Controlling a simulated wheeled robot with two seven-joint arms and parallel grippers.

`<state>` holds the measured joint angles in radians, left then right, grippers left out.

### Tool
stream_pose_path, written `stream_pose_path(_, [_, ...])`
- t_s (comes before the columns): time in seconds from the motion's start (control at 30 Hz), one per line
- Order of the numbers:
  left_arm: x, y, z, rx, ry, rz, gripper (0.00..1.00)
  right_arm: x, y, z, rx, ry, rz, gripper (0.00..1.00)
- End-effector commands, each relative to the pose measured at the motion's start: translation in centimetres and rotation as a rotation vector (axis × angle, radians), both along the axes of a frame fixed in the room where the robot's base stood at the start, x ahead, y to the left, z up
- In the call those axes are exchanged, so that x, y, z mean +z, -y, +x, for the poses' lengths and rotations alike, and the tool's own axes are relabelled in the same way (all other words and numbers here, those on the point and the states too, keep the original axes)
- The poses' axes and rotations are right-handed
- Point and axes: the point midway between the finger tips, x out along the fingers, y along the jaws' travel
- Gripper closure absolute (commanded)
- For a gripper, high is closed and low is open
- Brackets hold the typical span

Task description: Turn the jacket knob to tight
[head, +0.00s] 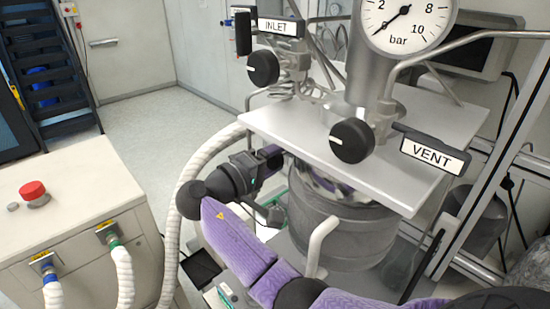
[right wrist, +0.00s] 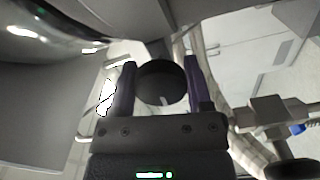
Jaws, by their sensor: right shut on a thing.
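My right gripper (head: 268,158) reaches in under the left edge of the steel plate in the head view, beside the reactor vessel. In the right wrist view its two fingers (right wrist: 161,78) are shut on a round black knob (right wrist: 160,86), one on each side. This is the jacket knob by its place; no label on it shows. A pale pointer line shows low on the knob's face, but the setting marks are hidden. In the head view the fingers and the plate hide most of the knob. My left gripper is not in view.
Above the plate (head: 400,182) are the INLET knob (head: 263,68), the VENT knob (head: 352,140) and a pressure gauge (head: 408,20). The grey vessel (head: 340,235) hangs below. A white hose (head: 180,200) curves close by my gripper. A cabinet (head: 75,205) with a red button stands left.

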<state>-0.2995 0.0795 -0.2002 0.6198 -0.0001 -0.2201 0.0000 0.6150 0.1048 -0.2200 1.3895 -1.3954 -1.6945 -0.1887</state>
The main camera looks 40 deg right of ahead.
Motion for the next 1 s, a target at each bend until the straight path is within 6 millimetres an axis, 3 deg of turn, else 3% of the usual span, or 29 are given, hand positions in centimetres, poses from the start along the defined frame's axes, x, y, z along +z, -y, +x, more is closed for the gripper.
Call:
stream_pose_path(0.13, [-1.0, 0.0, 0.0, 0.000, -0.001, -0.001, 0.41, -0.4, 0.0, 0.0, 0.001, 0.043, 0.004, 0.95])
stream_pose_path(0.3, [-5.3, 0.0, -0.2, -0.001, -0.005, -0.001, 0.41, -1.2, 0.0, 0.1, 0.001, 0.287, 0.024, 0.95])
stream_pose_path(0.43, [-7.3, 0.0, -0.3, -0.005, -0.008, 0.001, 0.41, -0.9, 0.0, 0.1, 0.001, 0.432, 0.036, 0.95])
stream_pose_path(0.83, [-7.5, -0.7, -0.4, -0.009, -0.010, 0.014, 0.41, -0.1, 0.0, 0.1, 0.000, 0.497, 0.039, 0.95])
stream_pose_path(0.87, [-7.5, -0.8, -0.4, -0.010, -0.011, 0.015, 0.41, -0.1, 0.0, 0.1, 0.000, 0.497, 0.039, 0.32])
stream_pose_path(1.0, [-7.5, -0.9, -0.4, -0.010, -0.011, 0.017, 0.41, -0.1, 0.0, 0.1, 0.001, 0.496, 0.040, 0.02])
